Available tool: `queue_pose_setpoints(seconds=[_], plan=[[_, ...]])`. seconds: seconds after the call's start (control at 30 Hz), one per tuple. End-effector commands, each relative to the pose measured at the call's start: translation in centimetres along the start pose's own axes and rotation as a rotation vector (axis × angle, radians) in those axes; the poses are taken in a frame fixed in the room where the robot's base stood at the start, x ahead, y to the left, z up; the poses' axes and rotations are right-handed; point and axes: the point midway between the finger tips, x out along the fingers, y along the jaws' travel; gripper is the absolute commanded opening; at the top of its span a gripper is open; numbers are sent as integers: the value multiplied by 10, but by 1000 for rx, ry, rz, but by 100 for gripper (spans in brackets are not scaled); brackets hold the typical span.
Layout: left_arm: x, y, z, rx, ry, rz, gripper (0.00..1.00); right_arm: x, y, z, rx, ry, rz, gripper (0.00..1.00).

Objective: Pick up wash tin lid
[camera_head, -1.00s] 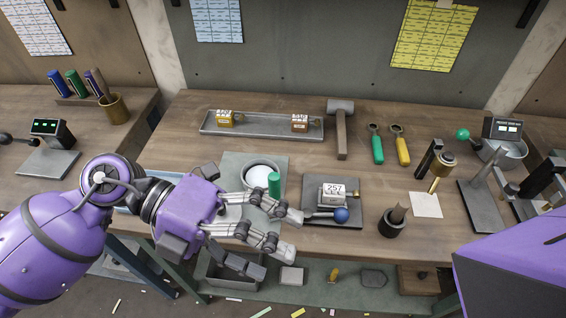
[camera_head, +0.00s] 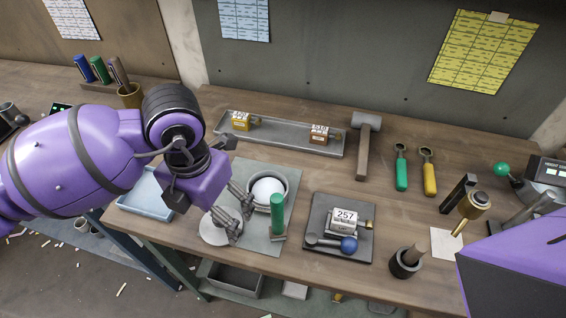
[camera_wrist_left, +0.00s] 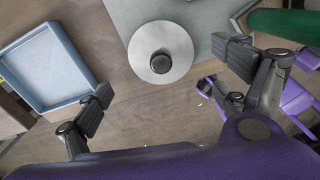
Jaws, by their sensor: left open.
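The wash tin lid (camera_head: 212,232) is a pale round disc near the front edge of the bench, partly hidden by my left gripper. In the left wrist view the lid (camera_wrist_left: 182,62) lies flat, its dark knob upward. My left gripper (camera_head: 234,211) is open above the lid. In the left wrist view the two fingers of the left gripper (camera_wrist_left: 166,78) are spread on either side of the lid, with nothing between them gripped. The round tin (camera_head: 284,181) with white content stands just behind the lid. My right gripper is not in view.
A pale blue tray (camera_head: 145,204) lies left of the lid. A dark plate (camera_head: 325,250) with a numbered lock and blue-knobbed lever is to the right. A grey long tray (camera_head: 283,138) lies behind.

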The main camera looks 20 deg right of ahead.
Motion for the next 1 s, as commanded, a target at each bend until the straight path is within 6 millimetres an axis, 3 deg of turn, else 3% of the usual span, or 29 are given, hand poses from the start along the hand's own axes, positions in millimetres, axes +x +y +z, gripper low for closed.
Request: queue_pose_setpoints(seconds=[0.23, 0.53, 0.87, 1.0], plan=[[34, -1, 4, 0, 1, -1, 90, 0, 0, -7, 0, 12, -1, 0], [39, -1, 5, 1, -1, -2, 90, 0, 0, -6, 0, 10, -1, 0], [39, -1, 5, 1, -1, -2, 47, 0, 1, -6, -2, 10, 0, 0], [39, -1, 5, 1, -1, -2, 45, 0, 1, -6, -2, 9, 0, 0]])
